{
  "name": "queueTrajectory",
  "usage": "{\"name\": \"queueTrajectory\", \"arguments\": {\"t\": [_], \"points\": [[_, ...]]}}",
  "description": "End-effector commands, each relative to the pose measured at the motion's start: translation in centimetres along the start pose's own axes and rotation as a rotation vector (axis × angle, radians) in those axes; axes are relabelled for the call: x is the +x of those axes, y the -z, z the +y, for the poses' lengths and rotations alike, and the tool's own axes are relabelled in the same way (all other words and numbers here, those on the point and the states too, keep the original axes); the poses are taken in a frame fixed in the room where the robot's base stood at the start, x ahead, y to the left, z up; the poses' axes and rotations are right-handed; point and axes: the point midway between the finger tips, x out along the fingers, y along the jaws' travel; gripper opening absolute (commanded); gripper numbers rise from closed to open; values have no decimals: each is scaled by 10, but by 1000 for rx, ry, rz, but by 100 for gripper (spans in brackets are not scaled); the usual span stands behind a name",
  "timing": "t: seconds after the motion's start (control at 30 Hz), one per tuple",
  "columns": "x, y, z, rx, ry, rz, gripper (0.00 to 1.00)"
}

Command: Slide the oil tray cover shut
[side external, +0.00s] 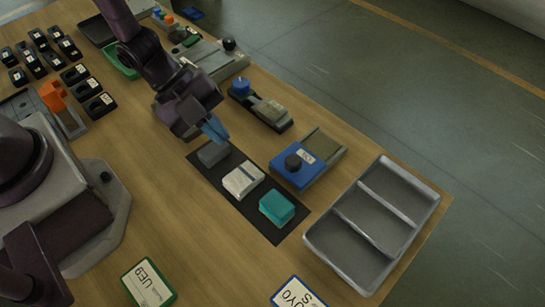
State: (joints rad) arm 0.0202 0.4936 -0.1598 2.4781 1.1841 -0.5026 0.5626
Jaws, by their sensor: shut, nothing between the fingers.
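A blue cover with a black knob and a white label (293,173) sits on a narrow grey tray (337,155), right of the dark mat. The cover lies over the tray's near-left part; the far-right part shows open with a brownish inside. The label is too small to read, so I cannot confirm that this is the oil tray. My gripper (219,137), with blue fingers, is shut and empty. It points down near the grey block on the mat, left of the blue cover and apart from it.
A dark mat (277,236) holds a grey block (212,153), a white block (243,180) and a teal block (277,207). A grey compartment tray (313,240) stands at right. A blue-knobbed fixture (262,107) and a black-knobbed grey one (216,60) stand farther back.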

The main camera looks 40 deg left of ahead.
Motion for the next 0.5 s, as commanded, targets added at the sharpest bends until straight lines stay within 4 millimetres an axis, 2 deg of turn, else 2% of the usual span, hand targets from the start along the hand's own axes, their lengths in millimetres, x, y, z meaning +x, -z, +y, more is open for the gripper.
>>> {"name": "queueTrajectory", "arguments": {"t": [0.17, 0.5], "points": [[23, 0, 2, 1, -8, -1, 0], [91, -1, 2, -1, -6, -4, 0]]}}
